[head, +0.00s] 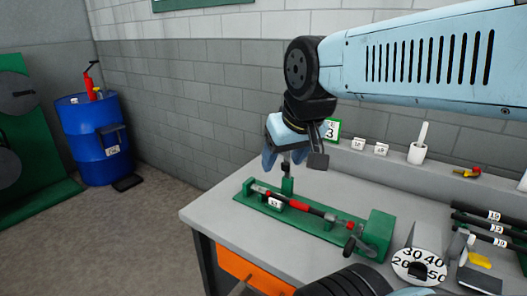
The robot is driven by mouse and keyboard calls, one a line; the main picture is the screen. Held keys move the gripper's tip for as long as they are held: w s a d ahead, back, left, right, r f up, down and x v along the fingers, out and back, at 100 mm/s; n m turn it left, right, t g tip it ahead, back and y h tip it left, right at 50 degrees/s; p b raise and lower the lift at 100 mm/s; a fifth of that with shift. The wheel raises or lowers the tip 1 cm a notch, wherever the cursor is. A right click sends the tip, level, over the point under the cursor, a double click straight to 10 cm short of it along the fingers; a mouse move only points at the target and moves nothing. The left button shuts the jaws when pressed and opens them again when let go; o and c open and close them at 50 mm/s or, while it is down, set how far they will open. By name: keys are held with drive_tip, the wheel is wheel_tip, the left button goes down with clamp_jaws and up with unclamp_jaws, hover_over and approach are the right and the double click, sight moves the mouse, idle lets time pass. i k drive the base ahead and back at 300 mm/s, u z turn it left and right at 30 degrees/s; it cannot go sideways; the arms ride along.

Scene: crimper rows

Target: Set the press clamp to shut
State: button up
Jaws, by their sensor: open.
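A long green press fixture (325,229) lies along the grey bench. A red and black rod (305,208) with a small white label rests in it. A green block with a dark crank-like handle (353,243) is at its right end, and a short green post (287,186) stands behind its left part. Which part is the clamp, and whether it is shut, I cannot tell. My gripper (285,160) is light blue, open and empty, pointing down above the bench behind the rod. It appears close over the green post; contact cannot be judged.
A dial (418,265) with numbers stands front right, near labelled black rods (490,225). A blue drum (95,140) stands on the floor at left. The bench's left end is clear.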

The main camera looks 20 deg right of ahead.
sight(285, 166)
drive_tip(key=u, duration=0.55)
drive_tip(key=k, duration=1.75)
drive_tip(key=z, duration=0.65)
drive_tip(key=i, duration=1)
drive_tip(key=u, duration=0.1)
